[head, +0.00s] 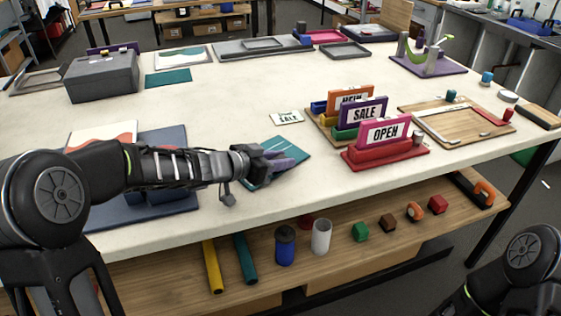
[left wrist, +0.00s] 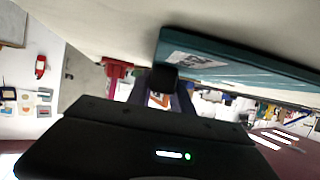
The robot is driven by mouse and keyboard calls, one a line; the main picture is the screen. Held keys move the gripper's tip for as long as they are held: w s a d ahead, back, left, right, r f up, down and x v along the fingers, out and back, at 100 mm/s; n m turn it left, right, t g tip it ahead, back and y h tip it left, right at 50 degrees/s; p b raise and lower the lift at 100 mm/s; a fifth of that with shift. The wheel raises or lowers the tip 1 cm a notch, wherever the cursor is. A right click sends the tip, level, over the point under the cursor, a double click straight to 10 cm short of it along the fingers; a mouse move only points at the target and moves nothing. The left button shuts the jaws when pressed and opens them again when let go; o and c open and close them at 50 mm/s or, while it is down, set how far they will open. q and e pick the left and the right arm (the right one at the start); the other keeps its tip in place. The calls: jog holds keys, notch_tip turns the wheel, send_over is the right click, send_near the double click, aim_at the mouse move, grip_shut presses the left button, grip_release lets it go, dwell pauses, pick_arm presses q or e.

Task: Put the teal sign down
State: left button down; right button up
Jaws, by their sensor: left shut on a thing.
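The teal sign (head: 291,160) is at the front middle of the table, lying at a low tilt. My left gripper (head: 276,162) is shut on it and covers part of it. In the left wrist view the teal sign (left wrist: 235,68) runs as a thick slab beside the cream tabletop, with a pale printed patch on its face. A dark fingertip (left wrist: 165,78) is against its near end. I cannot tell whether the sign touches the table. My right gripper is out of view; only part of that arm shows at the lower right.
A small SALE card (head: 287,118) lies just behind the sign. To the right stand upright signs in coloured bases, the nearest a pink OPEN sign (head: 385,131) on a red base (head: 360,160). A wooden tray (head: 420,106) lies beyond. The tabletop (head: 230,105) behind my left gripper is clear.

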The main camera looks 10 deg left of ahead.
pick_arm(q)
jog(key=shift+f, duration=0.1)
jog(key=c, duration=1.1)
grip_release()
jog(key=shift+s+a+r, duration=0.2)
jog(key=shift+r, duration=0.1)
notch_tip(320, 180, up, 4)
jog(key=p, duration=0.3)
send_over(248, 186)
jog(key=shift+s+a+r, duration=0.1)
jog(key=shift+s+a, duration=0.1)
jog(key=shift+s, duration=0.15)
